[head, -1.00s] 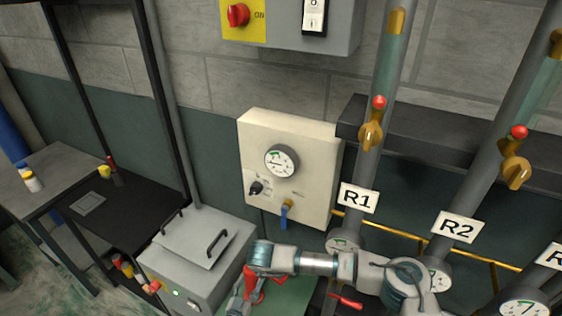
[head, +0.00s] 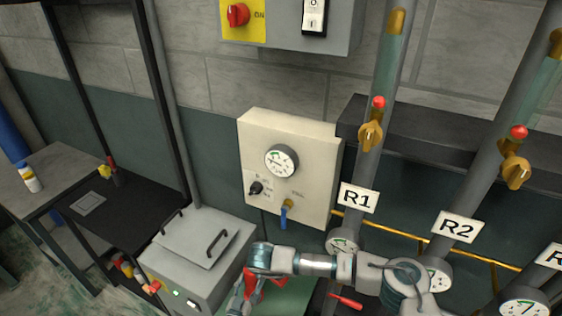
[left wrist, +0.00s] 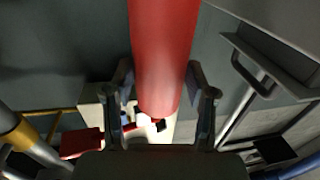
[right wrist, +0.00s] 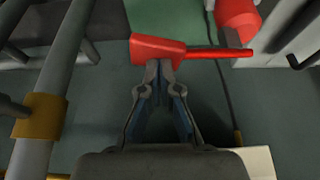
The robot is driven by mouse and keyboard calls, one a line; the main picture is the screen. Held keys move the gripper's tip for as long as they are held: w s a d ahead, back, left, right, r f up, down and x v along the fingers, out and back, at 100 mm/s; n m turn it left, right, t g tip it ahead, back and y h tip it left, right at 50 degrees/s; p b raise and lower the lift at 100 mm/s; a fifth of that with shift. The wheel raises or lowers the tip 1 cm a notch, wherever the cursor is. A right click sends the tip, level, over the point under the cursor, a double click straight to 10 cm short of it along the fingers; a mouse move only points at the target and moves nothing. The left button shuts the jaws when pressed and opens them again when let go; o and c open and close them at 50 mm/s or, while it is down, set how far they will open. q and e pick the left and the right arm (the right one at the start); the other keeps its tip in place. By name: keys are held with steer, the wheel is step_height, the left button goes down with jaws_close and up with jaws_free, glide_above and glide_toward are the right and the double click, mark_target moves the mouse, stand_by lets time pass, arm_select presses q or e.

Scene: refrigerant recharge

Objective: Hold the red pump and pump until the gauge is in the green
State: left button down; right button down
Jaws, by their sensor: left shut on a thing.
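The red pump body (left wrist: 164,60) runs upright through the left wrist view, between the two fingers of my left gripper (left wrist: 163,92), which is shut on it. The red pump handle (right wrist: 158,50), with a thin red rod, lies across the right wrist view. My right gripper (right wrist: 160,76) has its fingertips together at the handle's lower edge; I cannot tell whether they grip it.
The cream box (head: 260,125) has a black knob (head: 256,188) and a blue-handled valve (head: 284,216). Pipes marked R1 (head: 358,198) and R2 (head: 456,227) stand at right. A grey case (head: 205,240) stands left of my left gripper.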

steer(key=shift+r, duration=3.35)
steer(key=shift+r, duration=0.1)
steer(key=shift+f, duration=2.3)
steer(key=shift+f, duration=2.1)
steer(key=shift+r, duration=4.3)
